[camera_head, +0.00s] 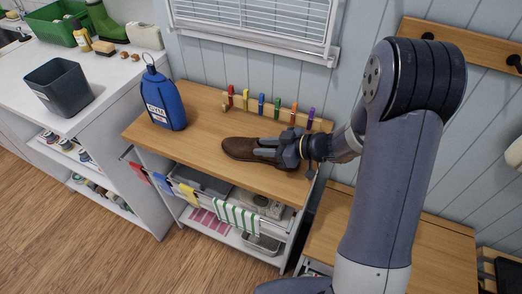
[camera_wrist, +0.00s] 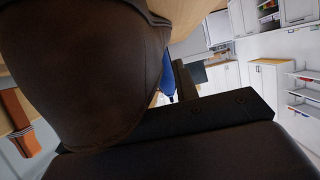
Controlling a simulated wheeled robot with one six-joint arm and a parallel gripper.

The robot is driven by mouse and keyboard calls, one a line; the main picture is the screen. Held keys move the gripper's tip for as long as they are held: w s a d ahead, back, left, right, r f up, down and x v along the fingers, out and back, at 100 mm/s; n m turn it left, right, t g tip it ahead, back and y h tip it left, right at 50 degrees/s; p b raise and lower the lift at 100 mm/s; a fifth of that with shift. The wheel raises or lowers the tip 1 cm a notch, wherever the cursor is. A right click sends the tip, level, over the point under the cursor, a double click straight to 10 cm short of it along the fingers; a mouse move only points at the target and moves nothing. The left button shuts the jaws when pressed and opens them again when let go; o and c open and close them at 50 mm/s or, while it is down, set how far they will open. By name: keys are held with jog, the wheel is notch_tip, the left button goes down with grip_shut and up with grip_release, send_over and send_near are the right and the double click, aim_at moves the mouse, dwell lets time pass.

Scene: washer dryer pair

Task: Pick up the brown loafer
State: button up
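The brown loafer (camera_head: 240,148) lies on the wooden top of the shelf unit, its toe pointing left. The other finger is not clearly visible. Whether the fingers are closed on the shoe cannot be told. The shoe appears to be at the tabletop.
A rack of coloured clips (camera_head: 262,106) stands behind the shoe by the wall. A white counter (camera_head: 115,80) with a dark bin (camera_head: 60,88) is further left. The top's front left is clear.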

grip_shut()
dwell(1.2)
